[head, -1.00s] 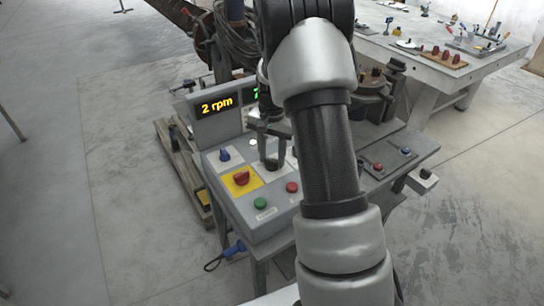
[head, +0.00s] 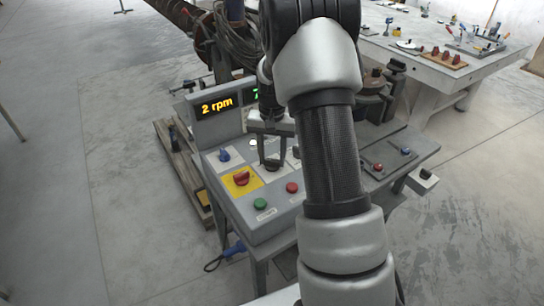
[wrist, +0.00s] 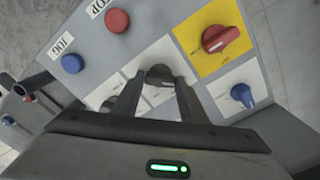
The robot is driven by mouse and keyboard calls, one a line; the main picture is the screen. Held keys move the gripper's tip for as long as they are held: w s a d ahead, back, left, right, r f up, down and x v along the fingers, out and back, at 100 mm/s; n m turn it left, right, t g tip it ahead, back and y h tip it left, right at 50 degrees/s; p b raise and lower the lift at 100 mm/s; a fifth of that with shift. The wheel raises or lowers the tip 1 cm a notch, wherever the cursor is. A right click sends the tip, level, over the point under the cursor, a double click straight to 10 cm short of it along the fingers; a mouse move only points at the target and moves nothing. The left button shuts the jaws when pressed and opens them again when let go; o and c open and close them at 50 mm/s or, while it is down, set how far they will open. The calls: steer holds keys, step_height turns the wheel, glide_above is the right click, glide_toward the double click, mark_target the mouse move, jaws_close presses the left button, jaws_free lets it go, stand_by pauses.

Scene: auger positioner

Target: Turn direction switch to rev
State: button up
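A black knob (wrist: 159,75) on a white label plate is in the wrist view, directly between my fingertips. I take it to be the direction switch, but its label is not readable. My gripper (wrist: 160,82) is open, with one finger on each side of this knob; narrow gaps seem to show, and contact cannot be told. Which position the knob points to cannot be read.
A red knob on a yellow plate (wrist: 209,60) and a blue knob (wrist: 242,95) are close by. Red (wrist: 117,20) and blue (wrist: 72,63) buttons are on the other side. A green button (head: 260,203) is at the panel front. The display (head: 217,105) reads 2 rpm.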

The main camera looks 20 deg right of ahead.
mark_target(272, 160)
steer(key=o, duration=0.4)
steer(key=shift+c, duration=0.2)
steer(key=shift+r, duration=0.1)
step_height(272, 160, up, 17)
steer(key=p, duration=0.1)
steer(key=shift+r, duration=0.15)
